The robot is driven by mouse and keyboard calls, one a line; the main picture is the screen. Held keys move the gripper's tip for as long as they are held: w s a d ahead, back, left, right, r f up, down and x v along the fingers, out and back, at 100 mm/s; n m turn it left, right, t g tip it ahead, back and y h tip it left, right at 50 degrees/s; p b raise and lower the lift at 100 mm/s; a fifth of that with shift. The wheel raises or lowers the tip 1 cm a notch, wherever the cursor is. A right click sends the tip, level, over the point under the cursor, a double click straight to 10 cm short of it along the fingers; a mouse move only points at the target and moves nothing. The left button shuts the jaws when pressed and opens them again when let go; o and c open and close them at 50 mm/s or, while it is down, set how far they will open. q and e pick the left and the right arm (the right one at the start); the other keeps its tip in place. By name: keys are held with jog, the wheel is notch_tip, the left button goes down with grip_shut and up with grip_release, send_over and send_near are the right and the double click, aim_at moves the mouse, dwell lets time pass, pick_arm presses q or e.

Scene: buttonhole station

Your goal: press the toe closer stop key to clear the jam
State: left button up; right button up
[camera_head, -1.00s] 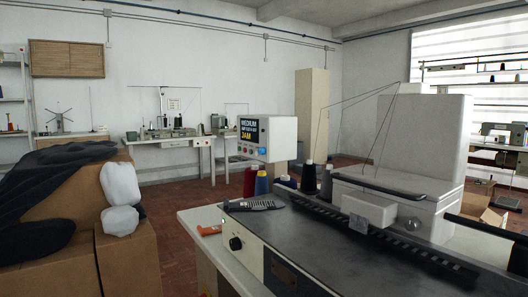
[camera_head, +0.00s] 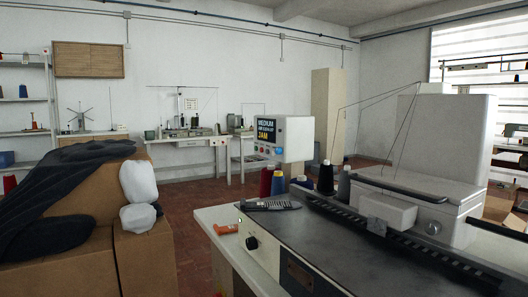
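The toe closer machine (camera_head: 330,232) stands at the right, with a dark metal bed and a pale housing (camera_head: 445,140) behind. Its control box (camera_head: 298,139) stands at the bed's far left end. The box's dark screen (camera_head: 266,131) shows "MEDIUM" and a yellow "JAM". Small coloured keys (camera_head: 270,151) sit under the screen; which one is the stop key is too small to tell. Neither of my grippers is in view.
Thread cones (camera_head: 326,178) stand behind the bed. An orange-handled tool (camera_head: 226,229) lies on the pale table edge (camera_head: 212,216). Cardboard boxes (camera_head: 75,262) with dark cloth and white bundles fill the left. Open red floor (camera_head: 182,235) lies between.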

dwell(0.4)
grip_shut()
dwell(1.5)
pick_arm(q)
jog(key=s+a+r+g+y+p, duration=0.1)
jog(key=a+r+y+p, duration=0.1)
jog(key=p, duration=1.2)
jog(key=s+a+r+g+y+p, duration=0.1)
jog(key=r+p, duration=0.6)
jog(key=p, duration=0.7)
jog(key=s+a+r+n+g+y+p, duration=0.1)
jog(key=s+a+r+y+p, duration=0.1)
jog(key=p, duration=1.3)
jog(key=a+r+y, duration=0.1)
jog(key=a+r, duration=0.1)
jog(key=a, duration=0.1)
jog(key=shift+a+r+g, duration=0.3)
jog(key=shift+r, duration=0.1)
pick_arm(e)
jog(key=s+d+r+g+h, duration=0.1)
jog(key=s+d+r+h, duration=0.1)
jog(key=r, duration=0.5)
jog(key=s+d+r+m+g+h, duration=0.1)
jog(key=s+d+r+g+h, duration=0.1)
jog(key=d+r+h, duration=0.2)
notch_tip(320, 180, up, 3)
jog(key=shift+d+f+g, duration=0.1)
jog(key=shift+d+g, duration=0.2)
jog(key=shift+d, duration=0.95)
